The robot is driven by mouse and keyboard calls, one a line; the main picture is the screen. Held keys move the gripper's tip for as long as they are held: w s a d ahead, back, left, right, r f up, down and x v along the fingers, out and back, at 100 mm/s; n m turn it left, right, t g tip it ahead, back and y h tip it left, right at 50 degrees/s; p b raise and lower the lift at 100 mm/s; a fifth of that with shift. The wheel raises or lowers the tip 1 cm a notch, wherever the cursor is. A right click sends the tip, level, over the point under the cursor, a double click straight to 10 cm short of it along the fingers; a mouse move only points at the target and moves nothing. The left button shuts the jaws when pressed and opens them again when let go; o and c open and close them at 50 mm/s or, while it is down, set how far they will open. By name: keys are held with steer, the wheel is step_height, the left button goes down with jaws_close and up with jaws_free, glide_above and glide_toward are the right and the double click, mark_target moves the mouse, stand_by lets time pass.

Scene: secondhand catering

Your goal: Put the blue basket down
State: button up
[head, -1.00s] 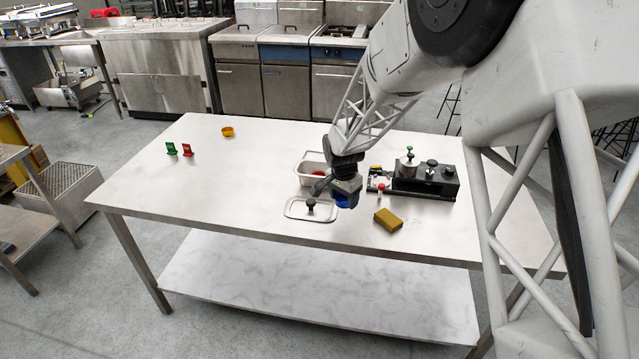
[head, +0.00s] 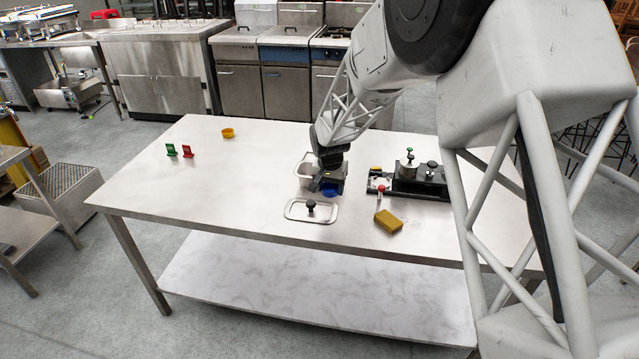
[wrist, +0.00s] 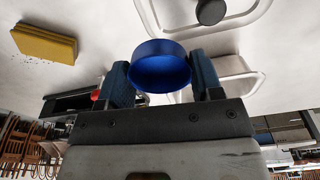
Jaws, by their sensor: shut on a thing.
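The blue basket (wrist: 160,66) is a small round blue cup between the two fingers of my gripper (wrist: 160,82) in the wrist view. My gripper is shut on it. In the head view the blue basket (head: 329,190) shows just below my gripper (head: 328,184), partly hidden by it. It is over the table, near the front right of the white container. I cannot tell whether it touches the table.
A white container (head: 304,182) stands behind my gripper, partly hidden. Its lid (head: 296,210) with a black knob lies in front. A yellow sponge (head: 388,221) and a black device (head: 425,184) are at right. A yellow cup (head: 228,133) and red and green pieces (head: 188,152) stand left; mid-left table is clear.

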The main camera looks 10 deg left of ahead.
steer(key=shift+w, duration=0.1)
steer(key=w+a, duration=0.2)
steer(key=w, duration=0.3)
steer(key=w+a+f, duration=0.1)
steer(key=w+a, duration=0.1)
steer(key=w, duration=0.2)
steer(key=w+a, duration=0.2)
steer(key=w, duration=0.3)
steer(key=shift+w+f, duration=0.25)
steer(key=shift+w, duration=0.1)
steer(key=shift+f, duration=1.75)
steer(key=shift+f, duration=0.45)
steer(key=o, duration=0.9)
steer(key=shift+r, duration=0.15)
step_height(320, 180, up, 13)
steer(key=s, duration=0.1)
steer(key=shift+s+f, duration=0.2)
steer(key=shift+s, duration=0.05)
